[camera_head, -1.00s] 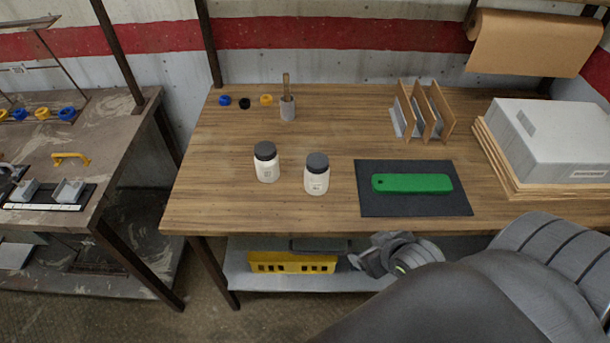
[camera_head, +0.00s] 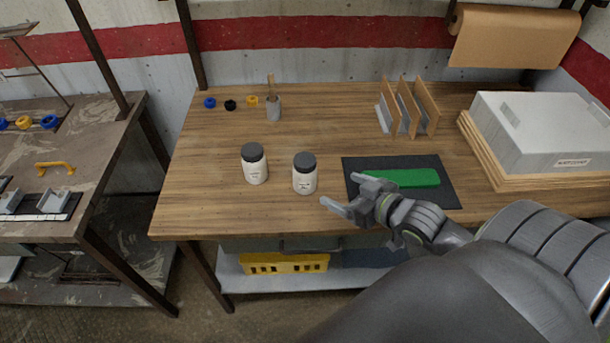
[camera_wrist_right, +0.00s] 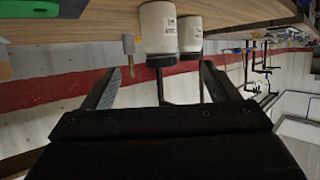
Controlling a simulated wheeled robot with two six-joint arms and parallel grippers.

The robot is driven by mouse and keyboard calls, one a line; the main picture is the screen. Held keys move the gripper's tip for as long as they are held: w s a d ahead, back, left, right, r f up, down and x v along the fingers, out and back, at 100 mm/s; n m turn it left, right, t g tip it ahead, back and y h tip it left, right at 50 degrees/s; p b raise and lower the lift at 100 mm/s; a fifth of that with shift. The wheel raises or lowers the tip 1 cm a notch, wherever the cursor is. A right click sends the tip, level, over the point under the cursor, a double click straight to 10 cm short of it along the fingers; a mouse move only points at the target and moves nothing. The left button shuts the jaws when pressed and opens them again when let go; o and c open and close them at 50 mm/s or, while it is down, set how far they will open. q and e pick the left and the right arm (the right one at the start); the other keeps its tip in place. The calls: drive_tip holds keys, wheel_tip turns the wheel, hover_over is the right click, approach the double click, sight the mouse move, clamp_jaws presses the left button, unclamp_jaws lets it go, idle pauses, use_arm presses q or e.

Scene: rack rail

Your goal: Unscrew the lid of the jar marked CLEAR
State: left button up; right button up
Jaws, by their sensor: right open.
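Two white jars with dark grey lids stand upright on the wooden table, a left jar (camera_head: 255,170) and a right jar (camera_head: 304,179). The print on their labels is too small to read, so I cannot tell which is marked CLEAR. My right gripper (camera_head: 343,194) is open and empty near the table's front edge, to the right of the right jar and apart from it. In the right wrist view, which is upside down, the nearer jar (camera_wrist_right: 157,30) and the other jar (camera_wrist_right: 190,36) show beyond the two open fingers (camera_wrist_right: 162,80). My left gripper is not in view.
A green tool (camera_head: 402,178) lies on a dark mat (camera_head: 440,197), partly behind my right gripper. Blue, black and yellow rings and a holder (camera_head: 274,109) stand at the back. A divider rack (camera_head: 410,110) and a white box (camera_head: 545,125) are farther right. The table left of the jars is clear.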

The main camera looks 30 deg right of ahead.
sight(313, 177)
drive_tip(key=x, duration=0.9)
drive_tip(key=shift+w+a+f, duration=0.1)
drive_tip(key=shift+w+f, duration=0.1)
drive_tip(key=shift+w, duration=0.15)
drive_tip(key=shift+f+p+x, duration=0.15)
drive_tip(key=shift+p+x, duration=0.15)
drive_tip(key=shift+x, duration=1.05)
drive_tip(key=shift+f+p+x, duration=0.1)
drive_tip(key=shift+p+x, duration=0.2)
drive_tip(key=shift+x, duration=1.05)
drive_tip(key=shift+s, duration=0.1)
drive_tip(key=c, duration=1.3)
wheel_tip(313, 177, up, 10)
drive_tip(key=shift+r, duration=0.1)
drive_tip(key=o, duration=0.5)
drive_tip(key=c, duration=0.7)
